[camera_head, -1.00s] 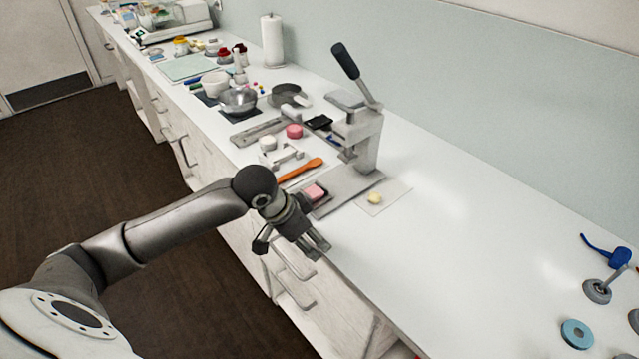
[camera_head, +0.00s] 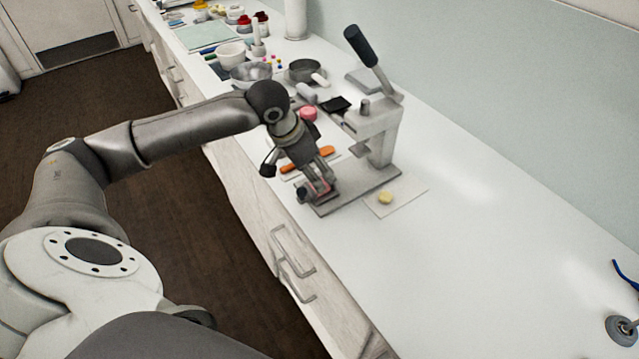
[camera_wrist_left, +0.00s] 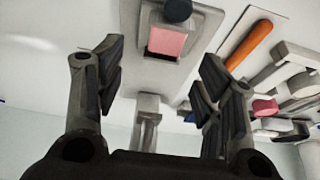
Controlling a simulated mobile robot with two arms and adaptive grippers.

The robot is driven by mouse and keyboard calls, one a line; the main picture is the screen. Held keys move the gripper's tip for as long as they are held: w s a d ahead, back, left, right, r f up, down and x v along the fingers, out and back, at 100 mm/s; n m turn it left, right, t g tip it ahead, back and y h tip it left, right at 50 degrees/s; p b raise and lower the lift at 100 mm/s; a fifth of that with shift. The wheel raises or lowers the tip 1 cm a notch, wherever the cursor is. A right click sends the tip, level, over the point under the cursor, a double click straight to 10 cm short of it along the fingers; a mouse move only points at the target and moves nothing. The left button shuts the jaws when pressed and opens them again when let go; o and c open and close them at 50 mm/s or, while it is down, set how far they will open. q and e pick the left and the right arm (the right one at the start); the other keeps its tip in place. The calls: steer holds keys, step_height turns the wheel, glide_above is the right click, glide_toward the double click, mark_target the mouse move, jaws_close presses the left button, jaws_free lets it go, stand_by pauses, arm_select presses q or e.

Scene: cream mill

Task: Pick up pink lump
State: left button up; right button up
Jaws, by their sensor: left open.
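My left gripper (camera_head: 317,190) is open, pointing down over the front end of the press base, and largely hides what lies below it. In the left wrist view a square pink block (camera_wrist_left: 167,42) sits in a small grey holder (camera_wrist_left: 150,56), ahead of and between the spread fingers, apart from both. A second, round pink piece (camera_head: 308,113) lies farther back on the counter, behind the left wrist; a pink piece also shows at the right of the wrist view (camera_wrist_left: 264,107). I cannot tell which pink piece is the lump. My right gripper is not in view.
The lever press (camera_head: 374,130) stands just right of my left gripper. A yellow lump (camera_head: 385,197) lies on a pale sheet (camera_head: 403,203) beside its base. An orange-handled tool (camera_head: 307,158) lies behind the gripper. Bowls and jars crowd the back; the counter at right is mostly clear.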

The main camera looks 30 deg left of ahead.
arm_select(q)
steer(key=x, duration=0.3)
steer(key=p+x, duration=0.1)
steer(key=shift+w+a+f, duration=0.15)
steer(key=shift+a+f, duration=0.05)
steer(key=shift+a, duration=0.05)
steer(key=shift+w+f, duration=0.1)
steer(key=shift+f, duration=0.1)
steer(key=c, duration=0.9)
steer(key=shift+c, duration=0.4)
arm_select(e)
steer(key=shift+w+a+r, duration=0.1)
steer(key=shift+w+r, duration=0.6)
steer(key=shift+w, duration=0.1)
arm_select(q)
steer(key=shift+r, duration=0.15)
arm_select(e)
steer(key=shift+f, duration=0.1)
